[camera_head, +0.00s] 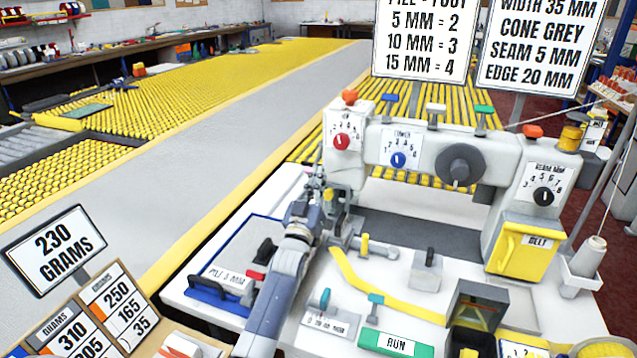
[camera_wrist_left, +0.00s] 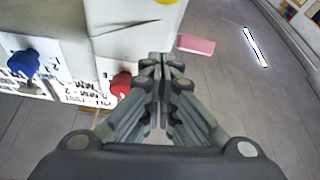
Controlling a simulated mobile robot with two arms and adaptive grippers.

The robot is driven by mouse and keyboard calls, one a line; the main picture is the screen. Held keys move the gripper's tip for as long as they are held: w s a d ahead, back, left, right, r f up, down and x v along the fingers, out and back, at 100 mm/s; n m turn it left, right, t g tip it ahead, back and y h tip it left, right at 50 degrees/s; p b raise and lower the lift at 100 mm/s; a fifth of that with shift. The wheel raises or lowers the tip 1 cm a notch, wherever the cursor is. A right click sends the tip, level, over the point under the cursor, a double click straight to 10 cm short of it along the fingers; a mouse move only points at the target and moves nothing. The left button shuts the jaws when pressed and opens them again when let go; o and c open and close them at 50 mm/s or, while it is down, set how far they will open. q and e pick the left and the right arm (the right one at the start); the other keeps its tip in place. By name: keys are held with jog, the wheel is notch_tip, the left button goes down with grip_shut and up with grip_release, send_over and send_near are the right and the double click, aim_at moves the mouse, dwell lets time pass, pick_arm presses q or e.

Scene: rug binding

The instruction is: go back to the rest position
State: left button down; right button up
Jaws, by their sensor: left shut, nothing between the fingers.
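My left arm reaches up from the bottom of the head view, and my left gripper (camera_head: 318,178) is at the left end of the white sewing machine (camera_head: 430,143). The gripper is shut with nothing between its fingers. In the left wrist view the closed fingertips (camera_wrist_left: 161,62) are beside the red dial (camera_wrist_left: 121,84), with a blue dial (camera_wrist_left: 22,64) farther left. In the head view the red dial (camera_head: 341,141) is just above and right of the gripper. I cannot tell whether the gripper touches the machine. My right gripper is not in view.
The white worktable (camera_head: 190,300) carries a blue-edged pad (camera_head: 215,285), a yellow strip (camera_head: 365,285), a green RUN block (camera_head: 392,342) and a grey block (camera_head: 427,268). A yellow BELT cover (camera_head: 520,250) and thread cone (camera_head: 592,255) stand at right. Signs (camera_head: 55,250) stand at lower left.

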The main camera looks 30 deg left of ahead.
pick_arm(q)
jog(key=b+v, duration=0.1)
jog(key=v, duration=0.8)
jog(key=shift+s+f, duration=0.2)
jog(key=shift+f, duration=0.15)
